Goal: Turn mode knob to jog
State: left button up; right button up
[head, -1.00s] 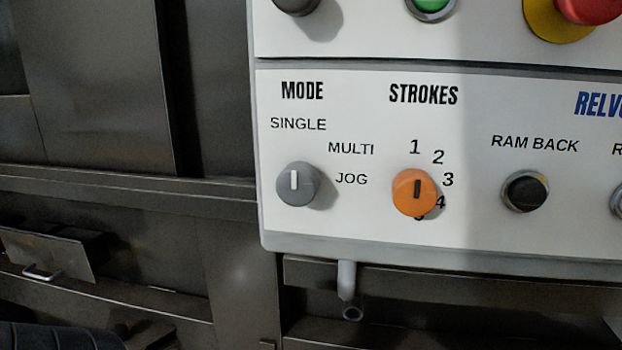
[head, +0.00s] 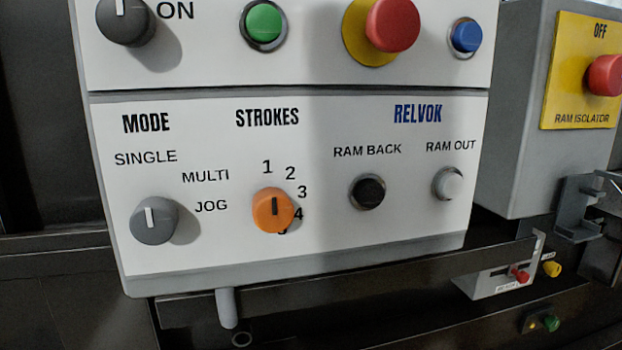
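The grey mode knob (head: 153,221) sits at the lower left of the white control panel (head: 320,235) in the head view. Its white pointer line stands upright, toward the SINGLE label (head: 146,158). The MULTI label (head: 205,176) is up and right of the knob, and the JOG label (head: 211,206) is to its right. Neither of my grippers shows in the head view, and nothing touches the knob.
Right of the knob are the orange strokes knob (head: 272,211), black RAM BACK button (head: 367,192) and grey RAM OUT button (head: 448,184). Above are a red stop button (head: 392,24) and green button (head: 263,22). A grey isolator box (head: 520,150) stands at right.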

aim_at(154, 222)
jog(key=z, duration=2.75)
jog(key=k, duration=1.45)
jog(key=u, duration=2)
